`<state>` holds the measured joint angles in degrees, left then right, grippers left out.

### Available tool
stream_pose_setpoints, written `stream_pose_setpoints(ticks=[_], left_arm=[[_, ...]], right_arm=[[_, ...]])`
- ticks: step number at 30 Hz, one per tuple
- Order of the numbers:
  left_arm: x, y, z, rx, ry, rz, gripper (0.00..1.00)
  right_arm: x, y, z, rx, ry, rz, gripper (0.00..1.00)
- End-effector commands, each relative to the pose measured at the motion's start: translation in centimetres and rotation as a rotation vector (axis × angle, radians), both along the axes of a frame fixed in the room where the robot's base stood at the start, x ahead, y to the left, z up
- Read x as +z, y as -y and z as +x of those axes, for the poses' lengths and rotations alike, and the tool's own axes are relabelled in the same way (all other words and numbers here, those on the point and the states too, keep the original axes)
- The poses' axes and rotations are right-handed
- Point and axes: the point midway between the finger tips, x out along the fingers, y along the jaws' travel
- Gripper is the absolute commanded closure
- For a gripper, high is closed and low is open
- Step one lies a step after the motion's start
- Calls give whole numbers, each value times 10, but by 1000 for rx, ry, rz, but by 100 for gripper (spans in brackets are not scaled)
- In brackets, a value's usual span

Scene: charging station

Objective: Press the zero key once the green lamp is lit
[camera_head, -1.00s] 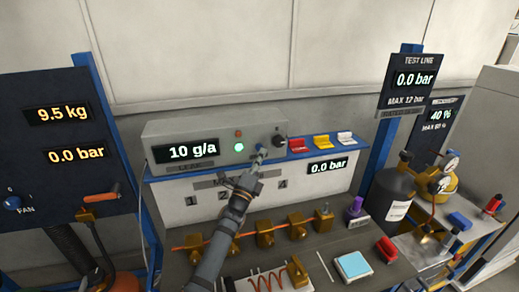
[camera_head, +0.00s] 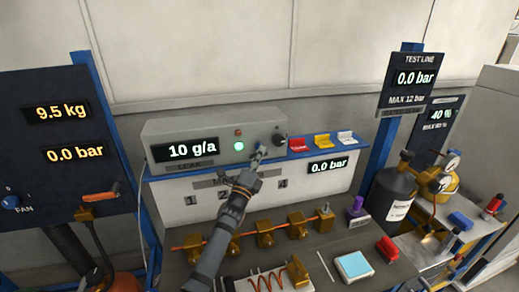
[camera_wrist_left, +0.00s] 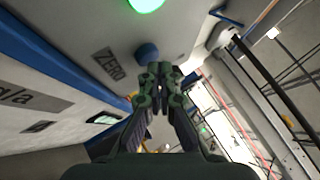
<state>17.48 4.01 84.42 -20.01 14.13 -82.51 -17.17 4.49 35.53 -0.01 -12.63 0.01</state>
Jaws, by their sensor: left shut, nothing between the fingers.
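The leak tester box (camera_head: 160,128) stands on the blue shelf and its display reads 10 g/a. Its green lamp (camera_head: 239,146) is lit, and the green glow also shows at the top of the left wrist view (camera_wrist_left: 145,4). The blue zero key (camera_wrist_left: 147,52) sits beside the ZERO label (camera_wrist_left: 108,64) in the left wrist view. My left gripper (camera_head: 261,151) is shut and empty, its fingertips (camera_wrist_left: 160,70) close in front of the key. I cannot tell whether they touch it. In the head view the gripper largely hides the key. My right gripper is not in view.
A dark knob (camera_head: 280,141) and a small red lamp (camera_head: 238,132) are on the same box face. Red, yellow and white cases (camera_head: 322,141) stand on the shelf to the right. Brass valves (camera_head: 265,236) line the bench below my left arm.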

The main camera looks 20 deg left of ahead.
Motion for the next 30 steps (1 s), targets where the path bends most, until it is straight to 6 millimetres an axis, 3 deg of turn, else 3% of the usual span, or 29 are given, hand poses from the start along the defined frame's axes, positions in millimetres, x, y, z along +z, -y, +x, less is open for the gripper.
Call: stream_pose_setpoints(ticks=[30], left_arm=[[0,-5,7,0,0,0,100]], right_arm=[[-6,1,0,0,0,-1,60]])
